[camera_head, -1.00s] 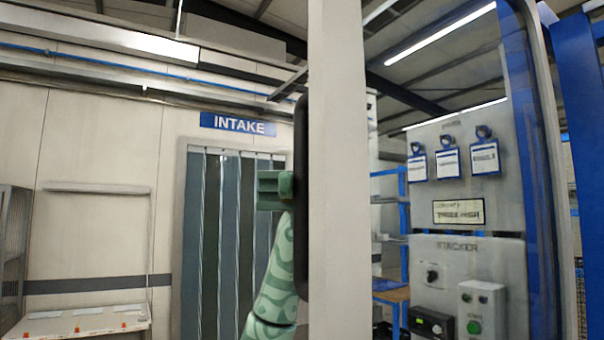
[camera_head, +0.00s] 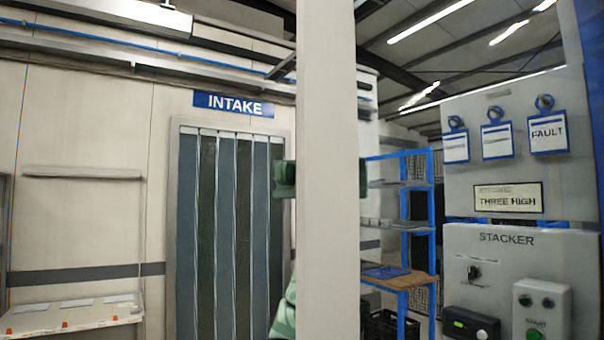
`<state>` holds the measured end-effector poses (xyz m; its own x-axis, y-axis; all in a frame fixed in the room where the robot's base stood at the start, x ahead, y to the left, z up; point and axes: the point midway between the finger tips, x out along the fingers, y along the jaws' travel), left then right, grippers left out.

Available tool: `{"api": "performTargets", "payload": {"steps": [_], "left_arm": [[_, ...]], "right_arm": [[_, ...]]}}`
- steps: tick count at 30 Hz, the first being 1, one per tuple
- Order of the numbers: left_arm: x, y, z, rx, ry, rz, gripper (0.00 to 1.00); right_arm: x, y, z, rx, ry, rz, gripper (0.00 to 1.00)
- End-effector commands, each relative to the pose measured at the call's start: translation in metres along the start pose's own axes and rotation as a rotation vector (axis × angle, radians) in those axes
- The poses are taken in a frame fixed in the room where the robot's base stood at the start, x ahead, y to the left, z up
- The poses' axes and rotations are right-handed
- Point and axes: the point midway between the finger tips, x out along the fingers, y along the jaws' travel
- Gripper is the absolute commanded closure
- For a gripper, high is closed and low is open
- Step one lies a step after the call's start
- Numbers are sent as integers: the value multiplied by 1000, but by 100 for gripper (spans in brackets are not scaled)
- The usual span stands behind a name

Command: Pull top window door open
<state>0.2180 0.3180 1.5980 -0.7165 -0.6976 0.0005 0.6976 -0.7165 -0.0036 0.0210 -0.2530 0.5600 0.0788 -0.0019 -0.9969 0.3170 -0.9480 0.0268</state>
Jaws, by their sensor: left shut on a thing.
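The window door shows as a tall pale upright (camera_head: 327,120) that crosses the whole height of the head view, close to me. A thin dark sliver (camera_head: 362,178) at its right edge looks like part of the door's dark handle; the rest is hidden. My left gripper (camera_head: 285,178) is green and sits at the upright's left side at mid-height. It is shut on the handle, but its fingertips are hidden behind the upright. My left forearm shows low beside it. My right gripper is out of view.
A grey STACKER panel (camera_head: 505,265) with knobs and hanging tags stands at right. At left are a strip curtain (camera_head: 225,230) under the INTAKE sign (camera_head: 234,104) and a low table (camera_head: 70,318).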

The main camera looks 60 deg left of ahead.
Motion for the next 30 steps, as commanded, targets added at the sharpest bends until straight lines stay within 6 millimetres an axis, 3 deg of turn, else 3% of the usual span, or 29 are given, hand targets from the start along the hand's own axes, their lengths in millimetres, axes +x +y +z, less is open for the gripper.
{"api": "performTargets", "payload": {"steps": [3,4,6,16,24,30], "left_arm": [[0,0,0,0,1,1,100],[0,0,0,0,1,1,81],[0,0,0,0,0,1,65],[-4,0,1,1,-1,2,65],[-50,0,1,0,-4,1,65],[-72,1,0,0,-1,2,65]], "right_arm": [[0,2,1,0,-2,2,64],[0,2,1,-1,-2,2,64],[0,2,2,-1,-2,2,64],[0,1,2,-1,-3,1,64],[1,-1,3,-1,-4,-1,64],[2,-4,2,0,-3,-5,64]]}}
